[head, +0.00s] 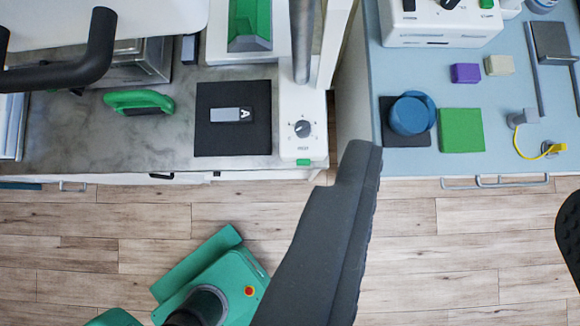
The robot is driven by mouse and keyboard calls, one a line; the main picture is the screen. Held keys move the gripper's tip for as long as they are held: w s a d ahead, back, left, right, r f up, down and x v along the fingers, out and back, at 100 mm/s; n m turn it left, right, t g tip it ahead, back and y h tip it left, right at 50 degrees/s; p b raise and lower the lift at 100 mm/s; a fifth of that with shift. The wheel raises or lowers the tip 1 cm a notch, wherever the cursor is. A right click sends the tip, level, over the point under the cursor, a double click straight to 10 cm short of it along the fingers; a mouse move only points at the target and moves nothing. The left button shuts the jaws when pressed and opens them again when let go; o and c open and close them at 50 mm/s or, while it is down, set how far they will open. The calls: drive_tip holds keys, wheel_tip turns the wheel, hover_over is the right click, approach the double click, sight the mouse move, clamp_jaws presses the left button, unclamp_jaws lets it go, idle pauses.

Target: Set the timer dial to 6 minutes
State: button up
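A white control box (301,149) stands at the front edge of the grey marbled counter. Its top has a round dark dial (302,129) with marks around it. The marks and pointer are too small for me to read the setting.
A black pad (205,140) with a grey labelled piece lies left of the box; a green handle (140,101) is farther left. A grey pole (302,40) rises behind the dial. The blue counter (400,165) holds blocks and a blue round container (411,115). Wooden floor lies in front.

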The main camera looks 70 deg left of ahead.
drive_tip(key=w+a+f+n+g+y, duration=0.1)
drive_tip(key=w+a+f+n+g, duration=0.15)
drive_tip(key=f, duration=0.55)
drive_tip(key=w+a+f+n+g, duration=0.2)
drive_tip(key=w+f+n+g, duration=0.15)
drive_tip(key=f, duration=0.45)
drive_tip(key=n+g, duration=0.3)
drive_tip(key=n, duration=0.2)
approach(304, 129)
drive_tip(key=x, duration=0.9)
drive_tip(key=shift+a+f+b, duration=0.1)
drive_tip(key=shift+f+b, duration=0.15)
drive_tip(key=shift+b, duration=0.1)
drive_tip(key=c, duration=1)
